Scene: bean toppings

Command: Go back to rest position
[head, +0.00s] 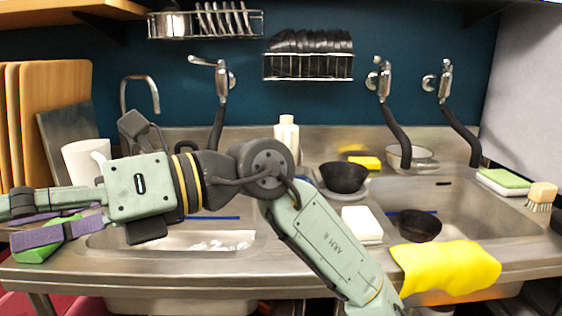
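My arm, in pale green and black, rises from the bottom right of the head view, bends at a dark round elbow joint, and reaches left across the front of the steel sink unit. Its far part passes over the left basin and runs out to the left edge of the view.
The left basin (100,242) lies below the arm. A black bowl (343,177), a white block (362,224) and a yellow cloth (445,266) are on the counter right of the elbow. A white mug (84,161) and wooden boards (55,105) stand behind at left. A dark bowl (417,226) sits in the right basin.

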